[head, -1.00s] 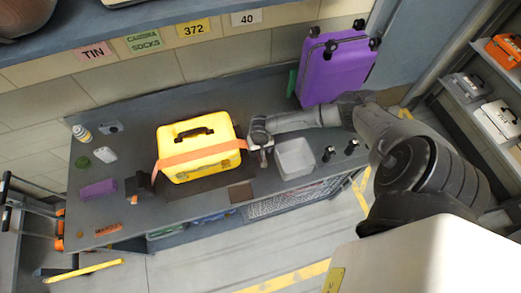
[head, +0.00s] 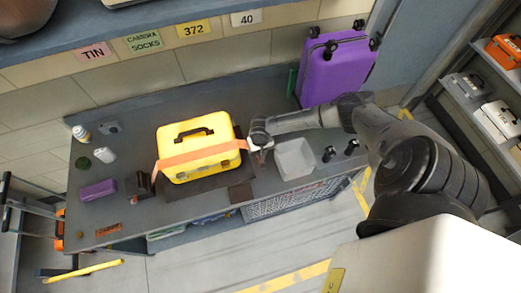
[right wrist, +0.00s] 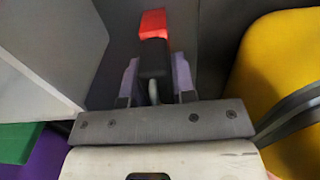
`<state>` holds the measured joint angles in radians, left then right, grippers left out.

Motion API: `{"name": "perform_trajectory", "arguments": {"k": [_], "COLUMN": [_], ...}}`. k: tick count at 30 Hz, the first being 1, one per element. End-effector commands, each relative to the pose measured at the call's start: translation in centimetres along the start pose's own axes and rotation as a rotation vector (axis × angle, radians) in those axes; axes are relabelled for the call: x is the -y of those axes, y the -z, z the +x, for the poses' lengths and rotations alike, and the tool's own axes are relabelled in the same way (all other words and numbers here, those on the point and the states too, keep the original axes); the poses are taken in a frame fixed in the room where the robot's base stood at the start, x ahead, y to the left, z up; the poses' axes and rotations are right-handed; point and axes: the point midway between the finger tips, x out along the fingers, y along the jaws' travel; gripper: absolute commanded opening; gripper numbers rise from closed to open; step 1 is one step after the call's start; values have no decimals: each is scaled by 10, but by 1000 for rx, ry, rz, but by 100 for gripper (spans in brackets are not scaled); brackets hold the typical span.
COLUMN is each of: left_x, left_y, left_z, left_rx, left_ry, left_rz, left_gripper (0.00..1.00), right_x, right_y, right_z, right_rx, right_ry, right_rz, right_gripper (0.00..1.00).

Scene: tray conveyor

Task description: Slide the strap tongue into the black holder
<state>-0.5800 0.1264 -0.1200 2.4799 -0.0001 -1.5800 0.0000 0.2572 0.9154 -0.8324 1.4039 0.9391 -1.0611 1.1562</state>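The orange strap (head: 200,156) runs across the front of the yellow case (head: 195,133) on the bench. A black block (head: 143,184) stands beside the strap's left end; I cannot tell if it is the holder. My right gripper (head: 262,143) is low at the case's right side, near the strap's right end. In the right wrist view, my right gripper's fingers (right wrist: 155,78) stand on either side of a black piece (right wrist: 153,60) with a red end (right wrist: 153,23). I cannot tell whether they press on it, or whether it is the tongue or holder. My left gripper is out of view.
A clear grey bin (head: 295,158) stands just right of the gripper. A purple suitcase (head: 337,72) is behind it. Two small black items (head: 340,152) stand right of the bin. A purple block (head: 98,190) and small items lie on the bench's left.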

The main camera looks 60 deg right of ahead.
Motion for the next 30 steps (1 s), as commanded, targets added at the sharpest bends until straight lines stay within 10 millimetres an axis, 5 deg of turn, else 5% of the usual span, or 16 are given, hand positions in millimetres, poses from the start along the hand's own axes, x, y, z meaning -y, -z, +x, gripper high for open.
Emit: {"name": "perform_trajectory", "arguments": {"k": [8, 19, 30], "left_x": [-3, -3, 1], "left_y": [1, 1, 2], "left_z": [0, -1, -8], "left_rx": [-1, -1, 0], "left_ry": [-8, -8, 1], "left_rz": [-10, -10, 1], "left_gripper": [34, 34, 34], "right_x": [0, 0, -1], "right_y": [0, 0, 1], "right_z": [0, -6, -64], "right_rx": [0, 0, -2], "right_ry": [0, 0, 1], "right_rz": [0, 1, -1], "right_gripper": [52, 53, 53]}}
